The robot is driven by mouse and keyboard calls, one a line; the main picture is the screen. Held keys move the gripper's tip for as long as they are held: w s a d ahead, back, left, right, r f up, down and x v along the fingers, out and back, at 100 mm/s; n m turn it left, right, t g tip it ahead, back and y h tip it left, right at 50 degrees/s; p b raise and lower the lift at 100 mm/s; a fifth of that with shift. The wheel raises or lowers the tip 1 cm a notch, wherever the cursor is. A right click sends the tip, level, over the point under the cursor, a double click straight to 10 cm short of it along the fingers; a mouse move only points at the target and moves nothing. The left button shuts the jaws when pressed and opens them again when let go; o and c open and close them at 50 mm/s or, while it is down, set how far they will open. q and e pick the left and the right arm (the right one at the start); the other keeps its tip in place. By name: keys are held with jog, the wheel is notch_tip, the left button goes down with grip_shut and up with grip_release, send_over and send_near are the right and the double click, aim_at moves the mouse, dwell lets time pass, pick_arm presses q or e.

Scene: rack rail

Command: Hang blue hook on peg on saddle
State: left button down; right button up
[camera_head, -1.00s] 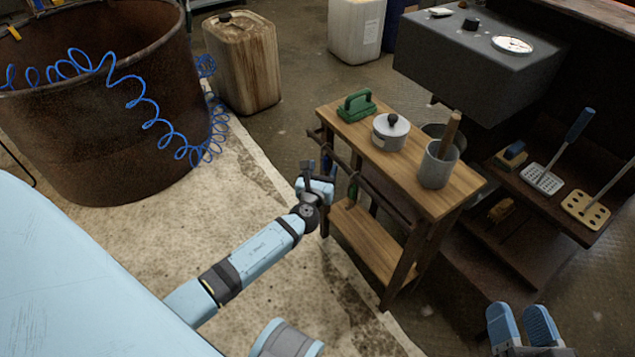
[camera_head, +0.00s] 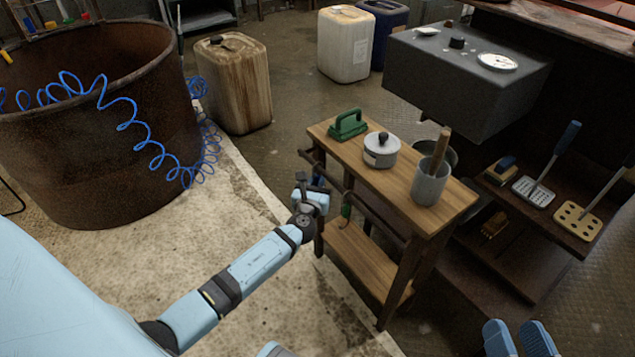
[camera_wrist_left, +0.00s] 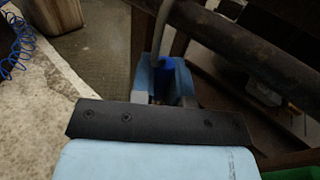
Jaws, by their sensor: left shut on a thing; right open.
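I cannot tell whether the hook touches the rail or bar. I cannot make out the saddle or its peg. My right gripper (camera_head: 518,340) is open and empty at the bottom right.
The cart top (camera_head: 395,173) holds a green-handled brush (camera_head: 348,126), a lidded pot (camera_head: 381,151) and a grey cup (camera_head: 430,182). A rusty drum (camera_head: 95,150) stands left. A dark shelf with spatulas stands right.

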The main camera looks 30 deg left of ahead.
aim_at(313, 176)
pick_arm(q)
jog(key=shift+r, duration=0.1)
dwell(0.3)
jog(key=shift+s+r+p, duration=0.15)
jog(key=shift+r+p, duration=0.45)
jog(key=shift+p, duration=0.1)
jog(key=shift+a, duration=0.1)
jog(key=shift+s+r, duration=0.1)
jog(key=shift+r, duration=0.05)
jog(key=shift+s+a+r+p, duration=0.15)
jog(key=shift+s+r+p, duration=0.35)
jog(key=shift+p, duration=0.3)
jog(key=shift+w, duration=0.1)
jog(key=s+a, duration=0.2)
jog(key=s, duration=0.4)
jog(key=shift+s+a+p, duration=0.25)
jog(key=shift+a+p, duration=0.1)
jog(key=shift+p, duration=0.05)
